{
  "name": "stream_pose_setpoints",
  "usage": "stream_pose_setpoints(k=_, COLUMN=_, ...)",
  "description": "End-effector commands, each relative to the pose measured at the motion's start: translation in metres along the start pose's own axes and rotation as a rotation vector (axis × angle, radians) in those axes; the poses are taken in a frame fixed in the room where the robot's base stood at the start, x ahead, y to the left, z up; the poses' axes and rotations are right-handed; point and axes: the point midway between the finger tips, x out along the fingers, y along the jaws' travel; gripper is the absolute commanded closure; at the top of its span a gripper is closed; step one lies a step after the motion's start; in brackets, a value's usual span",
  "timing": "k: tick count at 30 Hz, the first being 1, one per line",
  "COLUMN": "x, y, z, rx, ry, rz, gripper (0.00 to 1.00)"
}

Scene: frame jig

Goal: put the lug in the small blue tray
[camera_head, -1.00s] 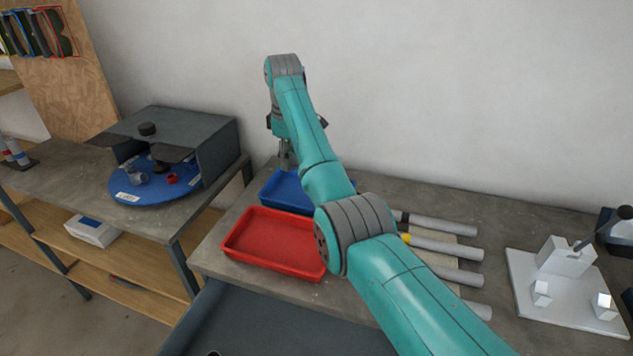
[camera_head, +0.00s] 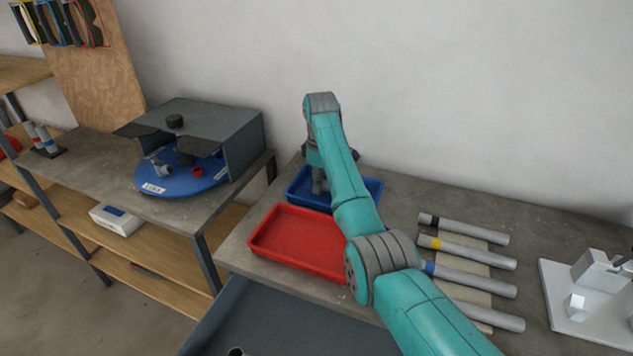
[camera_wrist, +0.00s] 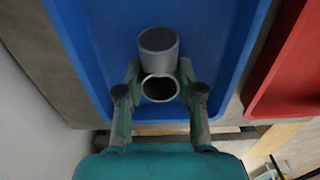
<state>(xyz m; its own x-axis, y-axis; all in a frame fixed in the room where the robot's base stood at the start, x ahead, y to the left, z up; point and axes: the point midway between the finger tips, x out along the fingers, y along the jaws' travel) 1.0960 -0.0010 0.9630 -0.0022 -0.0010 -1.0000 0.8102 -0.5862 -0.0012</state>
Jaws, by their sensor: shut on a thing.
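The blue tray (camera_head: 371,188) stands on the grey workbench behind the red tray, partly hidden by my arm. My gripper (camera_head: 320,189) points down into it. In the wrist view my gripper (camera_wrist: 159,75) is shut on the lug (camera_wrist: 158,41), a grey metal piece of short tubes, one with its round opening facing the camera. The blue tray's floor (camera_wrist: 215,40) lies below the lug. I cannot tell whether the lug touches the floor. In the head view the lug cannot be made out apart from the gripper.
The red tray (camera_head: 295,240) sits directly in front of the blue tray. Several grey tubes with coloured bands (camera_head: 470,250) lie to the right, and a white fixture (camera_head: 590,300) is further right. A blue turntable (camera_head: 180,178) with a grey housing stands on the left bench.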

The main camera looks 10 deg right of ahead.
Motion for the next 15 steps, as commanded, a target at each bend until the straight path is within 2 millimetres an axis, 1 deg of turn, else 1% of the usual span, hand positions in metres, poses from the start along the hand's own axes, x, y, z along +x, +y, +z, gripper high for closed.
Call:
stream_pose_setpoints(k=10, x=0.0023, y=0.0003, z=0.0000, rx=0.000, ry=0.001, rz=0.001, gripper=1.00)
stream_pose_setpoints(k=11, x=0.0019, y=0.0004, z=-0.0001, rx=0.000, ry=0.001, rz=0.001, gripper=0.56)
stream_pose_setpoints(k=12, x=0.0018, y=0.0004, z=-0.0001, rx=0.000, ry=0.001, rz=0.001, gripper=0.46)
stream_pose_setpoints(k=13, x=0.0018, y=0.0004, z=-0.0001, rx=0.000, ry=0.001, rz=0.001, gripper=0.38)
stream_pose_setpoints(k=15, x=0.0017, y=0.0004, z=-0.0001, rx=0.000, ry=0.001, rz=0.001, gripper=0.38)
